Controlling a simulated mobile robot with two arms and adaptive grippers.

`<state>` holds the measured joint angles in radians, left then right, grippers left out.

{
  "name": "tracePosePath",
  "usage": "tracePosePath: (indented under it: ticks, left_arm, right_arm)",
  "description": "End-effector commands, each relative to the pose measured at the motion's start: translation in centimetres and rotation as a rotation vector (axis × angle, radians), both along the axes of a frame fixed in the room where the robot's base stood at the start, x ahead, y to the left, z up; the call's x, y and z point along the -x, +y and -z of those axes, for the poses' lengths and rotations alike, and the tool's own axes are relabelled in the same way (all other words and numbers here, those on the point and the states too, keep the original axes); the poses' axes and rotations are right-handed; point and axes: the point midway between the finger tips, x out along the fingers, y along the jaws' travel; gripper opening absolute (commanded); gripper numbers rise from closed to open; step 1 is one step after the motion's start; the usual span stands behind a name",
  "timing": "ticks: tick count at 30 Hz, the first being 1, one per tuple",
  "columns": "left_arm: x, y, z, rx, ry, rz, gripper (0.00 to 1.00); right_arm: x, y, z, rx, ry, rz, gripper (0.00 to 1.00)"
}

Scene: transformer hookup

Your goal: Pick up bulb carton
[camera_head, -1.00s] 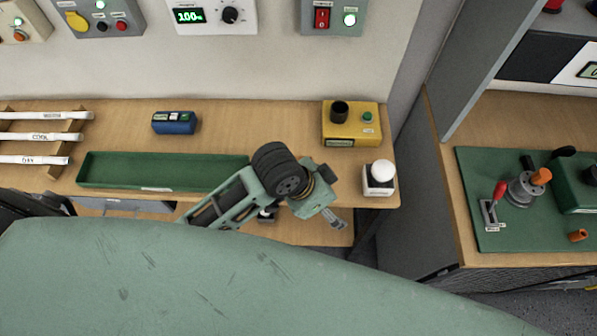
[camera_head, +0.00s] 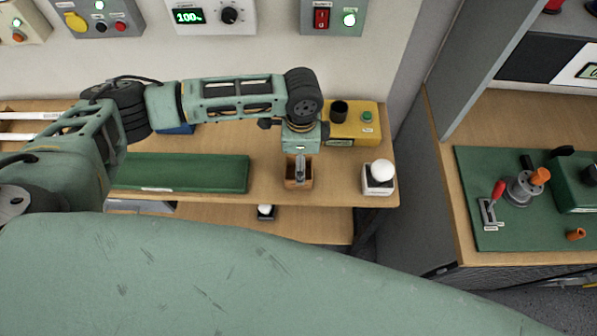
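A small brown open-topped box (camera_head: 290,183), which looks like a carton, is at the front of the wooden bench, right of the green tray. My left gripper (camera_head: 300,172) points down over it, and its grey fingers overlap the box's middle. I cannot tell whether the fingers grip a wall or only reach inside, or whether the box touches the bench. The box's contents are hidden. A round white bulb (camera_head: 382,169) sits on a white block (camera_head: 378,187) at the bench's right end. My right gripper is not in view.
A yellow box (camera_head: 352,126) with a black knob and green button stands behind the gripper. The long green tray (camera_head: 190,174) lies left of it. A smaller white bulb (camera_head: 265,210) is on the lower shelf. A blue device (camera_head: 180,129) is partly behind my arm.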

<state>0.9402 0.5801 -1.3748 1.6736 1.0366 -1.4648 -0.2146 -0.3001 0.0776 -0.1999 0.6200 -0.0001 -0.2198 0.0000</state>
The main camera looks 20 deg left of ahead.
Motion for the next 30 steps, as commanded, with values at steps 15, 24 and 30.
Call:
tracePosePath:
  ticks: [15, 24, 30]
  left_arm:
    - [0.5, 0.4, 5.9, 0.002, -0.002, 0.001, 0.80]
    - [0.5, 0.4, 5.9, 0.002, -0.002, 0.001, 0.71]
    - [0.5, 0.4, 5.9, 0.002, -0.002, 0.001, 0.53]
  right_arm:
    - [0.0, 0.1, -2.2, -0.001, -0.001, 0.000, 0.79]
    - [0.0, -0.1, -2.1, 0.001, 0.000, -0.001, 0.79]
    - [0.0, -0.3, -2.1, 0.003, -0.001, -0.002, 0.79]
